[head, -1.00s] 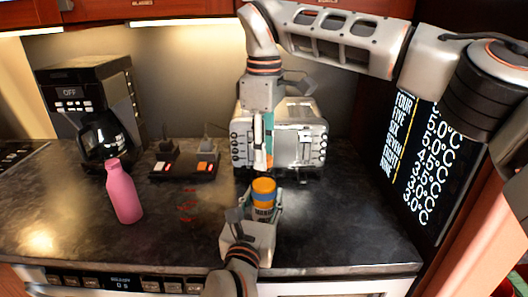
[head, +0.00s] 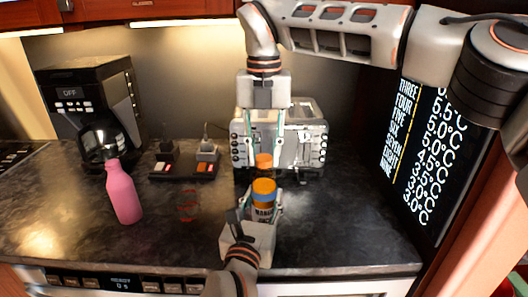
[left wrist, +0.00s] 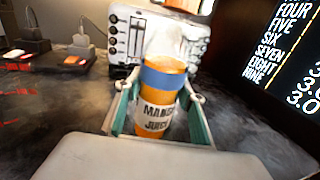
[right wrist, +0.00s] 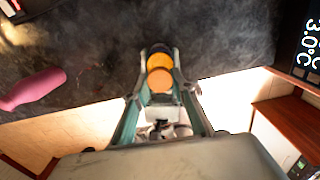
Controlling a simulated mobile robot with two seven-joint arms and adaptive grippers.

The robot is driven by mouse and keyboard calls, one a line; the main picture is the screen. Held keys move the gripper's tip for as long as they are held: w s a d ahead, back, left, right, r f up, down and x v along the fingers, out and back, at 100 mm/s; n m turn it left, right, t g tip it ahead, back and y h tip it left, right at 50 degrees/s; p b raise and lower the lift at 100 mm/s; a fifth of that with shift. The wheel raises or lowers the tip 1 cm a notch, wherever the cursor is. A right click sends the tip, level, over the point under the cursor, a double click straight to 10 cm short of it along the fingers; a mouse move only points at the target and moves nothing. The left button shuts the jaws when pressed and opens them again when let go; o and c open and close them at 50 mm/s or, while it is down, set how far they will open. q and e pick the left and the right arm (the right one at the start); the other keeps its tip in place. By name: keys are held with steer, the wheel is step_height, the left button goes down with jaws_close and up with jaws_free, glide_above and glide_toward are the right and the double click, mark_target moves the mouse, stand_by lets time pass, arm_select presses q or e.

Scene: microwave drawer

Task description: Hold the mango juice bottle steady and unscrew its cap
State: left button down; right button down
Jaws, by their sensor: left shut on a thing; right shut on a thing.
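The mango juice bottle (head: 264,212) stands upright on the dark counter, with an orange body, blue band and white label. My left gripper (head: 262,218) is shut on its lower body from the front; the left wrist view shows a finger on each side of the bottle (left wrist: 162,100). The orange cap (head: 264,160) is apart from the bottle, just above its top. My right gripper (head: 264,158) points down from above, shut on the cap with one finger on each side. In the right wrist view the cap (right wrist: 160,80) lies between the fingers, overlapping the bottle.
A silver toaster (head: 305,140) stands close behind the bottle. A dark display panel (head: 425,150) borders the right. The counter right of the bottle is clear.

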mark_target(264, 158)
steer(key=n, duration=2.7)
steer(key=shift+s, duration=0.1)
steer(key=shift+r, duration=0.2)
steer(key=shift+r, duration=0.9)
steer(key=shift+r, duration=0.1)
steer(key=shift+r, duration=2)
